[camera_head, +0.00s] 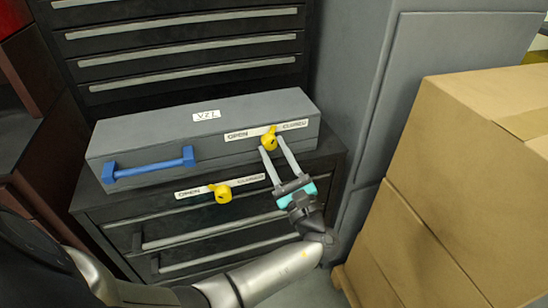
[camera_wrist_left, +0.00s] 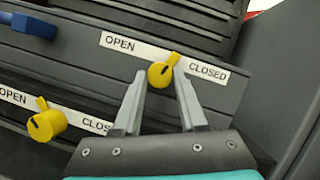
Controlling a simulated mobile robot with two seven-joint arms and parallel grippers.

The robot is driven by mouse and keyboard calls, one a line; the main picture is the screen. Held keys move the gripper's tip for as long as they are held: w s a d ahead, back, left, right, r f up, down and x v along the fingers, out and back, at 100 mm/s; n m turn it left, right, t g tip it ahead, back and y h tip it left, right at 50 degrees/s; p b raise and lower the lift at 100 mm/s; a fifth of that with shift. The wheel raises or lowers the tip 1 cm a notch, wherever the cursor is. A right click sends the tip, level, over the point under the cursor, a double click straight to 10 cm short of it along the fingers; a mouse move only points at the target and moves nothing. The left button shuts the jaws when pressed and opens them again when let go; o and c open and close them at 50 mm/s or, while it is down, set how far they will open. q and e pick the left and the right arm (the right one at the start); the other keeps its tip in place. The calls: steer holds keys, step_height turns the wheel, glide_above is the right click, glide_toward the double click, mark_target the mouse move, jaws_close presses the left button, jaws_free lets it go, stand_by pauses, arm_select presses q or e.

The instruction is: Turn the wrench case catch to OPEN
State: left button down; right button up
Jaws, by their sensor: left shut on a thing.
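The wrench case (camera_head: 150,137) is a long grey box with a blue handle (camera_head: 148,167), lying on a dark drawer cabinet. Its catch is a yellow knob (camera_head: 269,142) at the right of the front, below an OPEN/CLOSED label (camera_head: 242,134). In the left wrist view the catch (camera_wrist_left: 160,76) has its pointer up between the two words, leaning a little toward CLOSED. My left gripper (camera_head: 273,144) is shut on the catch, one grey finger on each side. The fingertips (camera_wrist_left: 161,82) partly cover its sides. My right gripper is not in view.
A second yellow knob (camera_head: 222,193) with its own OPEN/CLOSED label sits lower left on the cabinet (camera_head: 120,230), its pointer toward OPEN. Large cardboard boxes (camera_head: 450,190) stand close on the right. A grey locker (camera_head: 345,90) and a black drawer unit (camera_head: 180,30) stand behind.

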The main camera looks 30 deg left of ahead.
arm_select(q)
steer(key=n+g+b, duration=0.1)
steer(key=n+g, duration=0.1)
steer(key=n, duration=0.2)
steer(key=shift+w+d+f, duration=0.1)
steer(key=n+g+b, duration=0.1)
steer(key=n+g, duration=0.1)
steer(key=n, duration=0.2)
steer(key=shift+d+n, duration=0.1)
steer(key=shift+n, duration=0.3)
steer(key=n, duration=0.2)
steer(key=n+g, duration=0.1)
steer(key=shift+w+r+n+b, duration=0.1)
steer(key=shift+r+n+b, duration=0.25)
steer(key=shift+n+b, duration=0.05)
steer(key=shift+r+n+g+h, duration=0.15)
steer(key=shift+n+g+h, duration=0.5)
steer(key=shift+n, duration=0.95)
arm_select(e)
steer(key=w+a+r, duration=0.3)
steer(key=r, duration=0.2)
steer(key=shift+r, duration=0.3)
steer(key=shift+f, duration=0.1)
arm_select(q)
steer(key=shift+c, duration=2.2)
jaws_free()
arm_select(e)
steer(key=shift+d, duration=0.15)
